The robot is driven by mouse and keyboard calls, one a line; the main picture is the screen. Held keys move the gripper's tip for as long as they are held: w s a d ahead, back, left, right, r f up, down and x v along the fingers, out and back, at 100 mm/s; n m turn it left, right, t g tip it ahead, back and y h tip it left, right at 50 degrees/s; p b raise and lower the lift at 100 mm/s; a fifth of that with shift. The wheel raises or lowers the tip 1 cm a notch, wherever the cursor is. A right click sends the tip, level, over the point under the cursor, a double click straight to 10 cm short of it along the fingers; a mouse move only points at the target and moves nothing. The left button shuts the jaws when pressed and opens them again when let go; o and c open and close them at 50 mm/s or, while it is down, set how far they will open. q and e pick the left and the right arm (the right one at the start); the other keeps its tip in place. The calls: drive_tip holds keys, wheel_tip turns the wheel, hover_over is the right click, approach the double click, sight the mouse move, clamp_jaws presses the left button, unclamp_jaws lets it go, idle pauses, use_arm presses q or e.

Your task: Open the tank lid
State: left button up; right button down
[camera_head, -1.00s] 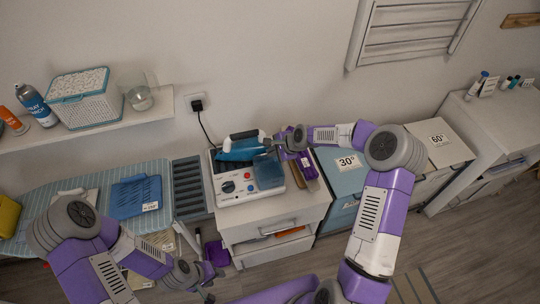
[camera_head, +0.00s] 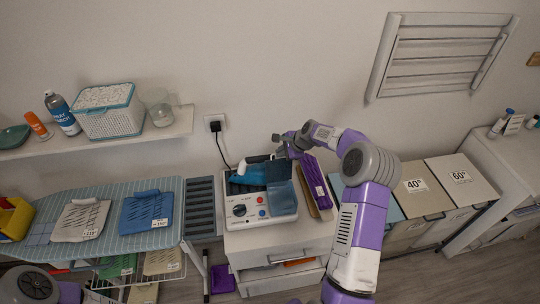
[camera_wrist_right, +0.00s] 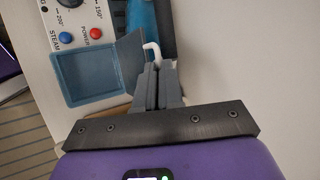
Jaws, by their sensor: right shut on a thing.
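The steam station (camera_head: 236,212) stands on the white cabinet, with a knob and buttons on its front. Its translucent blue tank (camera_head: 283,200) is at its right side; the tank also shows in the right wrist view (camera_wrist_right: 88,75). A blue lid panel (camera_head: 279,171) appears raised at the tank's back edge; in the wrist view the lid (camera_wrist_right: 131,60) stands tilted beside the tank opening. My right gripper (camera_head: 284,146) is above the back of the tank, shut on the lid's white handle (camera_wrist_right: 152,47). My left gripper is out of view.
The iron (camera_head: 245,178) rests on the station, left of the lid. A purple box (camera_head: 314,182) lies close to the right. A black plug and cord (camera_head: 215,127) hang on the wall behind. An ironing board (camera_head: 105,240) with folded cloths is at the left.

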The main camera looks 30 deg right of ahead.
drive_tip(key=shift+w+d+r, duration=0.2)
drive_tip(key=shift+w+r, duration=0.25)
drive_tip(key=shift+r, duration=0.05)
drive_tip(key=c, duration=1.6)
unclamp_jaws()
drive_tip(key=o, duration=0.3)
drive_tip(key=shift+w+f, duration=0.2)
drive_tip(key=shift+o, duration=0.2)
drive_tip(key=shift+s, duration=0.1)
drive_tip(key=v, duration=0.7)
drive_tip(key=shift+s+b, duration=0.25)
drive_tip(key=shift+b, duration=0.2)
